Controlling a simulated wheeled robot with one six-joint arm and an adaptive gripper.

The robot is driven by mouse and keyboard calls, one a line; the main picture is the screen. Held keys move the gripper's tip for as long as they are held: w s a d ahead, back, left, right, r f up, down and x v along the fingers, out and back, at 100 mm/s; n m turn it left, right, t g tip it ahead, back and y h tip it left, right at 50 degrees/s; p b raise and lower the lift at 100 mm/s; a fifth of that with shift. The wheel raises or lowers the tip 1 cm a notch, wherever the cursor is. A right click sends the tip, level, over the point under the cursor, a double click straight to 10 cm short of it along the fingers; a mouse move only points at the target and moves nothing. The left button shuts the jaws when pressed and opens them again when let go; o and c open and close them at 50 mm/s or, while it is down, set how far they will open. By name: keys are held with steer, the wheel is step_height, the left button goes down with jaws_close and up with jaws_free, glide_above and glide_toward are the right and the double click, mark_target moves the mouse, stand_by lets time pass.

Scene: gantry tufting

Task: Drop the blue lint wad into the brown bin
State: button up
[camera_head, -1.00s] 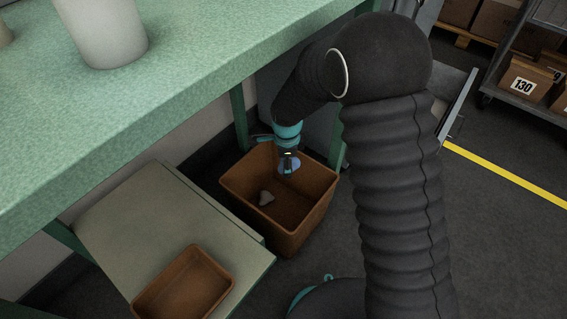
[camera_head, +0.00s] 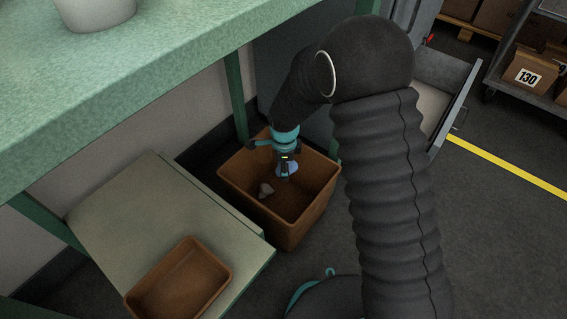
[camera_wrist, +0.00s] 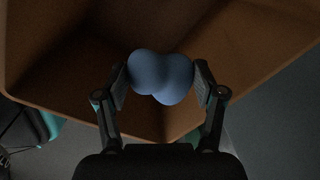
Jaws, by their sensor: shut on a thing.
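The blue lint wad (camera_wrist: 161,76) is a rounded, lumpy blue piece between the two fingers of my gripper (camera_wrist: 161,88) in the wrist view. My gripper is shut on it. In the head view my gripper (camera_head: 284,168) points down over the brown bin (camera_head: 309,207), and the blue wad (camera_head: 288,168) shows at its fingertips. The wad is within the bin's outline; its exact height against the rim is hard to tell. The bin's wall also fills the back of the wrist view (camera_wrist: 60,60). A grey wad (camera_head: 265,190) lies inside the bin.
A smaller brown tray (camera_head: 182,283) sits on a low pale platform (camera_head: 150,215) left of the bin. A green bench (camera_head: 120,100) with a white container (camera_head: 95,10) stands above. A cart with boxes (camera_head: 525,75) is at the right, beyond a yellow floor line (camera_head: 510,170).

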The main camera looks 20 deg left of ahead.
steer(key=o, duration=1)
steer(key=shift+r, duration=0.15)
steer(key=r, duration=0.7)
steer(key=s+r, duration=0.1)
steer(key=r, duration=0.3)
steer(key=shift+d+r, duration=0.15)
steer(key=shift+r, duration=0.2)
steer(key=shift+w, duration=0.1)
